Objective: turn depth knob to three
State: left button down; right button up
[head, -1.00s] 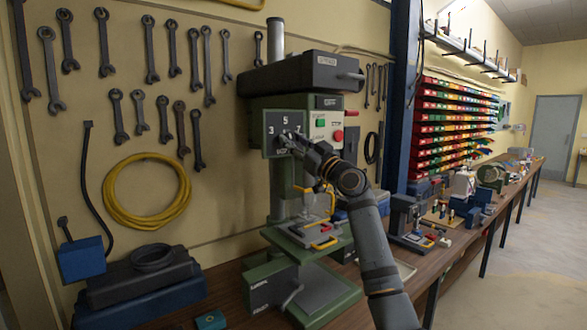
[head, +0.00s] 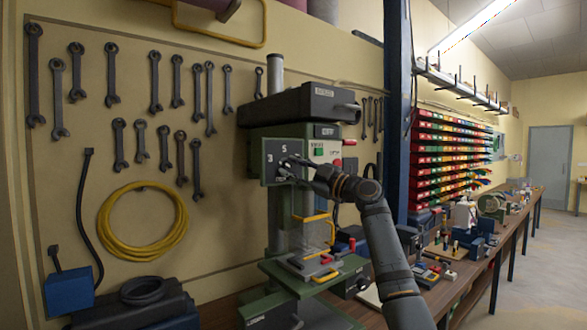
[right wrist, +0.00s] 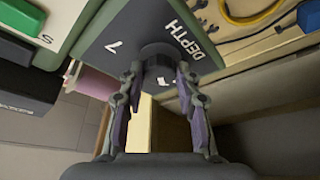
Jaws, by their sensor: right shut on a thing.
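The green drill press (head: 322,130) stands against the wall in the head view. On its front is a dark dial plate (head: 268,176) with 3 at the left and 5 at the top. The right wrist view shows the plate (right wrist: 140,25) with 7 and DEPTH. My right gripper (head: 290,167) is at the dial, with its fingers shut on the sides of the dark depth knob (right wrist: 157,60). A white mark shows between the fingers, but I cannot tell the knob's setting from it. My left gripper is out of view.
A yellow guard (head: 314,217) stands below, over the press table. Tools lie along the bench to the right. A yellow hose coil (head: 140,250) and wrenches hang on the wall.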

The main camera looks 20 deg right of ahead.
dwell(0.5)
jog(key=o, duration=1.2)
jog(key=shift+c, duration=0.2)
jog(key=shift+d, duration=0.1)
jog(key=v, duration=1.2)
